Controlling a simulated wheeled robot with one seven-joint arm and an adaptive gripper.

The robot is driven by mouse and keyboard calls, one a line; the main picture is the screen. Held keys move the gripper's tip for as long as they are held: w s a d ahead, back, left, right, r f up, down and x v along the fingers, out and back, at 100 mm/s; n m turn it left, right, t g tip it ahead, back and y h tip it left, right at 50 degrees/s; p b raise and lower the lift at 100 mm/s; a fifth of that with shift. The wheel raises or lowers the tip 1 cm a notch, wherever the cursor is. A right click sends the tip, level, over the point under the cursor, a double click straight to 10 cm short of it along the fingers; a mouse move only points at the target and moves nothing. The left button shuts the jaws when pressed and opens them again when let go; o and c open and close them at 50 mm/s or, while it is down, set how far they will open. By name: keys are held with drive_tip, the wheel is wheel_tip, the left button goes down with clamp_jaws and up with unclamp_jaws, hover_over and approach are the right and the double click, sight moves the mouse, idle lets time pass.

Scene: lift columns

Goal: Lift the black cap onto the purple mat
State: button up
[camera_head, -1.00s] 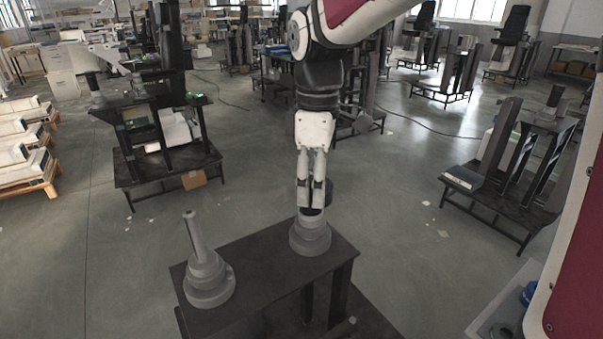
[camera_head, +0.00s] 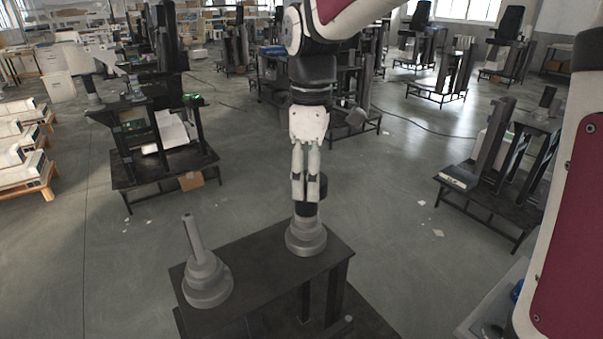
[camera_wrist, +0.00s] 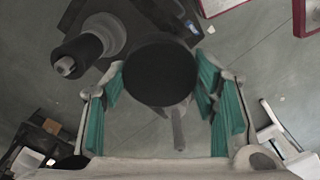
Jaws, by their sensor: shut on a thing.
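In the wrist view the black cap (camera_wrist: 160,75) is a round dark disc between the teal finger pads. My gripper (camera_head: 305,198) is shut on it and points down above the right grey stepped stand (camera_head: 305,238). In the head view the fingers partly hide the cap, and dark parts show around the fingertips. I cannot tell whether the cap is clear of the stand. No purple mat is visible in either view.
A second grey stepped stand (camera_head: 207,283) with a tilted rod stands on the left of the dark table (camera_head: 262,262). Dark racks stand at left (camera_head: 165,160) and right (camera_head: 490,190). Open grey floor (camera_head: 390,230) lies between.

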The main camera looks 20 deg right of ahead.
drive_tip(key=shift+r+p, duration=1)
drive_tip(key=shift+r, duration=0.7)
